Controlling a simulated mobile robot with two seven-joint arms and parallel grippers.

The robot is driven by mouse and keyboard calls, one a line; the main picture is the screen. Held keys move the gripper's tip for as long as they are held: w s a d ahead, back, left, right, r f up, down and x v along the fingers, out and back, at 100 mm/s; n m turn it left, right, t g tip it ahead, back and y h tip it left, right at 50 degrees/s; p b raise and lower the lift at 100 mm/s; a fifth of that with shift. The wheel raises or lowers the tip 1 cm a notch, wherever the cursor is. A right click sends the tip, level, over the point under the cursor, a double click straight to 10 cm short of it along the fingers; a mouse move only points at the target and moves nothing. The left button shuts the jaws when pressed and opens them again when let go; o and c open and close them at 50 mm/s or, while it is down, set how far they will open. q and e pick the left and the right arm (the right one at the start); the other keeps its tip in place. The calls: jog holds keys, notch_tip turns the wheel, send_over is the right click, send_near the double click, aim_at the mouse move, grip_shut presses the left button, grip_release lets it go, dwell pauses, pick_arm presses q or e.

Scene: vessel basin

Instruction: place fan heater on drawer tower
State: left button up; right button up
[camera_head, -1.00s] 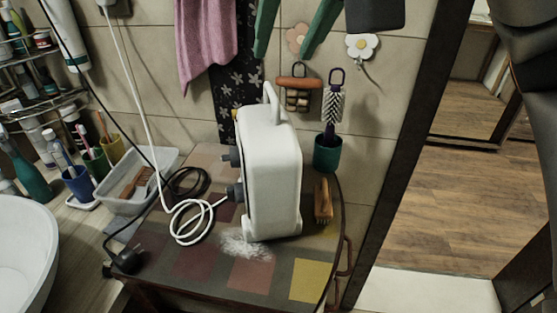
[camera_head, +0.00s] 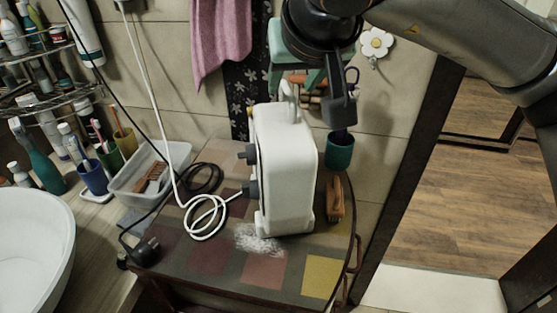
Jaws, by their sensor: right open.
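The fan heater (camera_head: 285,175) is a white upright box with a handle (camera_head: 290,98) on top and dark knobs on its left side. It stands on the multicoloured checked top of the drawer tower (camera_head: 205,268). My left gripper is out of view.
A wooden brush (camera_head: 335,199) and a green cup (camera_head: 339,153) stand right of the heater. A white cable (camera_head: 207,217) and a black plug (camera_head: 145,251) lie left of it. A clear bin (camera_head: 125,188), cups and a white basin (camera_head: 30,250) are further left.

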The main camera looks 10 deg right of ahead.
aim_at(289, 91)
jog(key=shift+x, duration=1.5)
jog(key=shift+w, duration=0.1)
jog(key=shift+c, duration=0.3)
jog(key=shift+r, duration=0.1)
grip_shut()
jog(key=shift+r, duration=0.15)
